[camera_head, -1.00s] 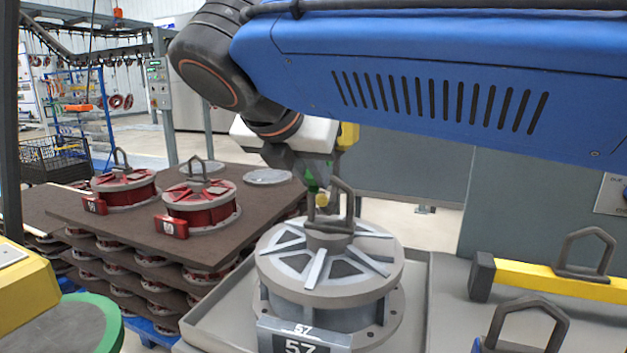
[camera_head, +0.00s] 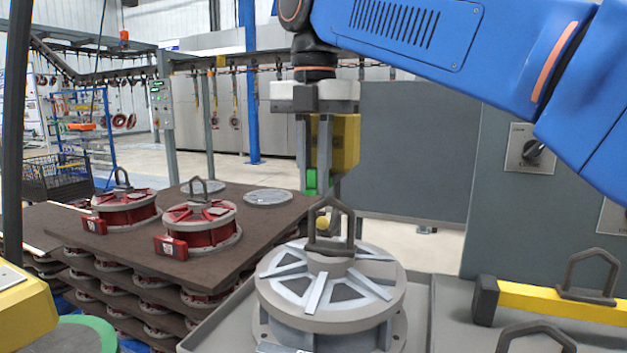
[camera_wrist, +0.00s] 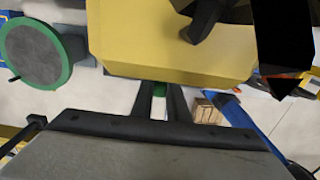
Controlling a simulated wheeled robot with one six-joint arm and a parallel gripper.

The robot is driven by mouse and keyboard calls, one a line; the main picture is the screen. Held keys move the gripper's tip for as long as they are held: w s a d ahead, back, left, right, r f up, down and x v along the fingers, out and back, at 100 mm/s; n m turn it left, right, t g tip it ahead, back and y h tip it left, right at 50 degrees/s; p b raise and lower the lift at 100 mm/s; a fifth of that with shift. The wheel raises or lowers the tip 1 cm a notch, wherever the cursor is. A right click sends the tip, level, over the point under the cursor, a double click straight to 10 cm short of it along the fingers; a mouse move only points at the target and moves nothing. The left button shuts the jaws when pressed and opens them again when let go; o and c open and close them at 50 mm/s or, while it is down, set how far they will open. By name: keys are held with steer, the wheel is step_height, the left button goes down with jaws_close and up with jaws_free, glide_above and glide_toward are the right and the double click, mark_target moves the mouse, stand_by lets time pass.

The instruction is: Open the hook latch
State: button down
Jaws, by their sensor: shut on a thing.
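My gripper (camera_head: 312,184) points down above the grey drum (camera_head: 331,307), near its dark upright loop handle (camera_head: 345,211). It is shut on a small green piece (camera_head: 311,180), which also shows between the fingers in the wrist view (camera_wrist: 159,90). I cannot tell whether this piece is the hook latch. A yellow block (camera_head: 347,142) is close beside the fingers; it fills the top of the wrist view (camera_wrist: 150,50), with dark angular parts over it. No clear hook shape shows. A small yellow knob (camera_head: 322,222) shows by the loop; its attachment is unclear.
Red drums (camera_head: 202,228) stand on a brown board (camera_head: 120,245) at the left. A yellow bar (camera_head: 555,303) and dark loops (camera_head: 590,270) are at the lower right. A grey cabinet (camera_head: 490,210) stands behind. Open floor lies beyond the drum.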

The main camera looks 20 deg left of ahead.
steer(key=shift+w+r+g, duration=0.1)
steer(key=shift+g, duration=0.4)
steer(key=c, duration=1.7)
jaws_free()
